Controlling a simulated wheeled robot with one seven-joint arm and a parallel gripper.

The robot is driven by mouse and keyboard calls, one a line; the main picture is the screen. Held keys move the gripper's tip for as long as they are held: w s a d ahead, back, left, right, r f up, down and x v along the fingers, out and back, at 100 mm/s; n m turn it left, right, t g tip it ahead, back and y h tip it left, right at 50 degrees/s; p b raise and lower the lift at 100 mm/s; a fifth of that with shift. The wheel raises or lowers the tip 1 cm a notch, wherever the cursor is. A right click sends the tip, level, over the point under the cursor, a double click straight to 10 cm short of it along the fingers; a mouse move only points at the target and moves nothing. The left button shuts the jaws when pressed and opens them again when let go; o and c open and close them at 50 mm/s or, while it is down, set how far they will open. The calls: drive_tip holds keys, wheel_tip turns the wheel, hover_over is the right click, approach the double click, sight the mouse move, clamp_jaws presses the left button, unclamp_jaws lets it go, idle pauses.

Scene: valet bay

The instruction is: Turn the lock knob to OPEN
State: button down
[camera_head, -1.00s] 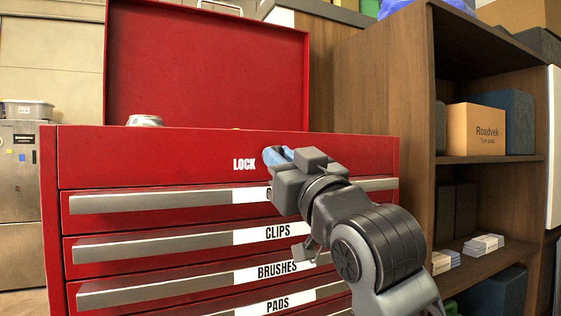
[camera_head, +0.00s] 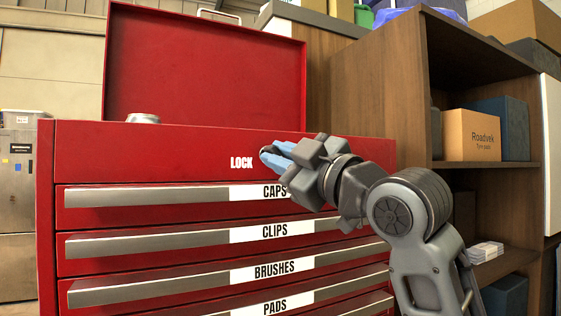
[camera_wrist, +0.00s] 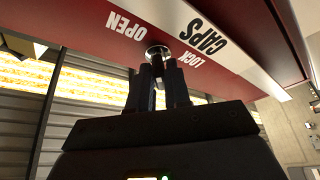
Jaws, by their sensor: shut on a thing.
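The red tool chest (camera_head: 180,139) has a white LOCK label (camera_head: 241,162) on its upper front panel. My gripper (camera_head: 270,156), with blue fingers, is at the panel just right of this label. In the wrist view my gripper (camera_wrist: 160,66) is shut on the silver lock knob (camera_wrist: 158,50). The knob sits between the OPEN label (camera_wrist: 124,24) and the LOCK label, which also shows in the wrist view (camera_wrist: 199,62). My fingers hide the knob in the head view, and I cannot tell which way it points.
Drawers below are labelled CAPS (camera_head: 273,192), CLIPS, BRUSHES and PADS, with long metal handles. The chest lid (camera_head: 205,65) stands open. A wooden shelf unit (camera_head: 375,95) with a Roadvek box (camera_head: 472,135) stands close on the right, behind my arm.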

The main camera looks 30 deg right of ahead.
idle(0.4)
drive_tip(key=c, duration=1.2)
unclamp_jaws()
drive_tip(key=shift+o, duration=0.2)
drive_tip(key=b+v, duration=0.2)
drive_tip(key=v, duration=0.5)
drive_tip(key=shift+s, duration=0.4)
drive_tip(key=shift+d, duration=0.15)
